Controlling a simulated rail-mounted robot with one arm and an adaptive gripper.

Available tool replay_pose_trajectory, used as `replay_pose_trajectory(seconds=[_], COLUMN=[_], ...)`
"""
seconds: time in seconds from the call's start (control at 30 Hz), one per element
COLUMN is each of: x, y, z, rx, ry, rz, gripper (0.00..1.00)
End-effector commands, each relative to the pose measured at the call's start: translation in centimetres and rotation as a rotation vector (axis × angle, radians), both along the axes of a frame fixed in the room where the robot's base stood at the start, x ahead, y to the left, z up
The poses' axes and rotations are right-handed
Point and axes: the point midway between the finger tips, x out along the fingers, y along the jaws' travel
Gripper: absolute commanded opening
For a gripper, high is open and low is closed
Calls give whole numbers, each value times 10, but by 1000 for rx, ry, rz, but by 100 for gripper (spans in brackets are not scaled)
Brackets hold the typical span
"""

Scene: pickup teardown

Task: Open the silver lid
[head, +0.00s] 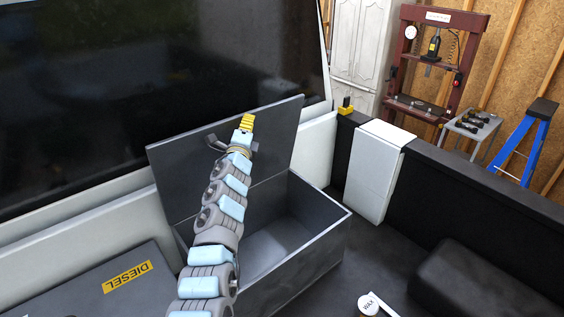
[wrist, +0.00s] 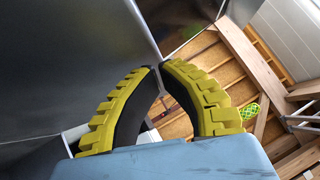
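A grey metal box (head: 305,255) stands in the middle of the head view. Its plain silver-grey lid (head: 275,135) is raised and leans back, and the box's inside shows. My gripper (head: 247,121) is in front of the lid's upper part, its yellow fingers close together. In the wrist view the yellow fingers with black pads curve in, and the tips of my gripper (wrist: 157,68) nearly meet, with nothing seen held between them. I cannot tell whether the fingers touch the lid. My arm hides part of the box's left side.
A dark window (head: 140,80) is behind the lid. A white panel (head: 375,170) stands right of the box. A white cup (head: 369,304) is at the bottom. A red press (head: 432,65) stands farther back.

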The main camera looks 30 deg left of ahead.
Motion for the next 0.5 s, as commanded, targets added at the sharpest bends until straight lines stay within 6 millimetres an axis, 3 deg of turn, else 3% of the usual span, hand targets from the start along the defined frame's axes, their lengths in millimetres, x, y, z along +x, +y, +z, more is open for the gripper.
replay_pose_trajectory(seconds=[0.2,0.5], x=[1,3], y=[25,43], z=[7,9], rx=[-49,-97], ry=[15,28], rz=[9,10], gripper=[0,0])
